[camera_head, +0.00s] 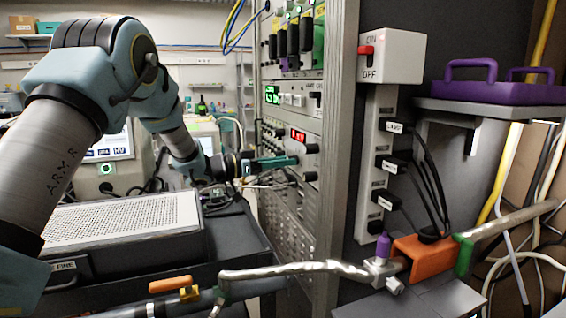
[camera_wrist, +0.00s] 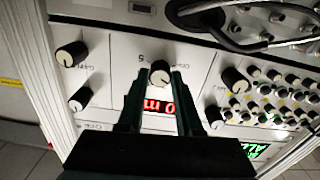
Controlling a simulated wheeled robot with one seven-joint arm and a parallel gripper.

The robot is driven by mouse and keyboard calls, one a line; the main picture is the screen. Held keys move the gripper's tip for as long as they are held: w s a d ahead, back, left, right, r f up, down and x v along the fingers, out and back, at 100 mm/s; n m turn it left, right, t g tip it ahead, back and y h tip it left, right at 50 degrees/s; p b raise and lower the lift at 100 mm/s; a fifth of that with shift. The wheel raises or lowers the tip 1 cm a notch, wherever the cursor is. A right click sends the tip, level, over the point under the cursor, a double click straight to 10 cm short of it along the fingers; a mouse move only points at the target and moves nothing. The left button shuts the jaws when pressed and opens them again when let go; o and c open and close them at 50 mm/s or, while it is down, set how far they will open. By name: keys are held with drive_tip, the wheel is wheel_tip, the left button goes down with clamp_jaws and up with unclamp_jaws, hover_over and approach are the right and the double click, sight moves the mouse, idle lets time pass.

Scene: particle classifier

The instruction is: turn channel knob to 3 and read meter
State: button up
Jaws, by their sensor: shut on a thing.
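My gripper (camera_head: 290,160) reaches from the left to the instrument panel in the rack. In the wrist view, its two dark fingers (camera_wrist: 160,80) are shut on a round black knob (camera_wrist: 160,70) with a pale face, one finger on each side. The panel appears turned around in this view, and the small marks around the knob are too blurred to read surely. The red lit meter display (camera_wrist: 158,104) lies between the fingers, partly covered; its characters are not clear. The red display also shows in the head view (camera_head: 298,135), just above my gripper, too small to read.
Two black knobs (camera_wrist: 72,54) sit left of the held knob, and another knob (camera_wrist: 214,115) is close to the right finger. Many small knobs (camera_wrist: 265,95) crowd the right. The rack's metal upright (camera_head: 341,120) and an ON/OFF switch box (camera_head: 400,57) stand right of my gripper.

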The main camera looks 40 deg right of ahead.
clamp_jaws()
drive_tip(key=shift+f+m+b, duration=0.1)
drive_tip(key=shift+m+b, duration=0.2)
drive_tip(key=shift+b, duration=0.15)
drive_tip(key=shift+m+b, duration=8.5)
drive_tip(key=shift+b, duration=1.9)
drive_tip(key=o, duration=0.7)
unclamp_jaws()
